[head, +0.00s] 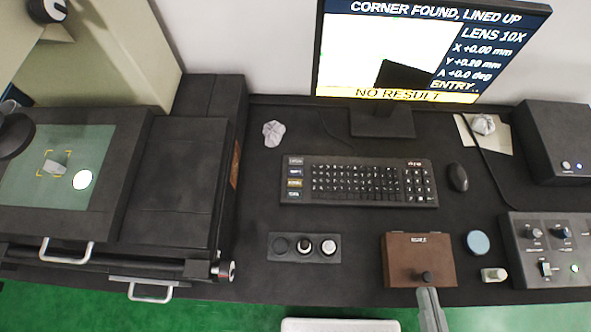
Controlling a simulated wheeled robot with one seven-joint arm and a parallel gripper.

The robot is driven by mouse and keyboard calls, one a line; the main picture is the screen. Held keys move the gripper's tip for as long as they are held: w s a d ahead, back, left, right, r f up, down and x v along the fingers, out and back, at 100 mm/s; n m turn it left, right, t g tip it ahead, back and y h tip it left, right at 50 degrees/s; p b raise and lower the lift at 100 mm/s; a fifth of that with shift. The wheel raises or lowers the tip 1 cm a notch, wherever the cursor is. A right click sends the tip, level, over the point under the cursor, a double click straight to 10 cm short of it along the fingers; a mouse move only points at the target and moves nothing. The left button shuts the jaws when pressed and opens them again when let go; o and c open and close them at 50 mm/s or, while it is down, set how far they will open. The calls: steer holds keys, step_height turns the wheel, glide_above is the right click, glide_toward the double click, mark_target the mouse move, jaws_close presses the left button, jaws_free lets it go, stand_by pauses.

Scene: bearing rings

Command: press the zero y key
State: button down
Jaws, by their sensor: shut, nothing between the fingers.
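The black keyboard (360,181) lies on the dark desk below the monitor. The monitor (420,50) reads X +0.00 mm, Y +0.20 mm, A +0.0 deg, with "CORNER FOUND, LINED UP" and "NO RESULT". My gripper (428,292) is shut and empty at the desk's front edge, by the brown box, well to the lower right of the key column.
The brown box (400,258) has a dark knob. A three-button panel (304,247), a mouse (458,177), a blue round pad (478,243) and a control box (548,250) stand around. A measuring stage (105,150) is at left. The desk below the keyboard is partly clear.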

stand_by(0.8)
step_height(320, 180, down, 3)
steer(key=b, duration=0.2)
steer(key=shift+r+b, duration=0.15)
steer(key=shift+b, duration=0.2)
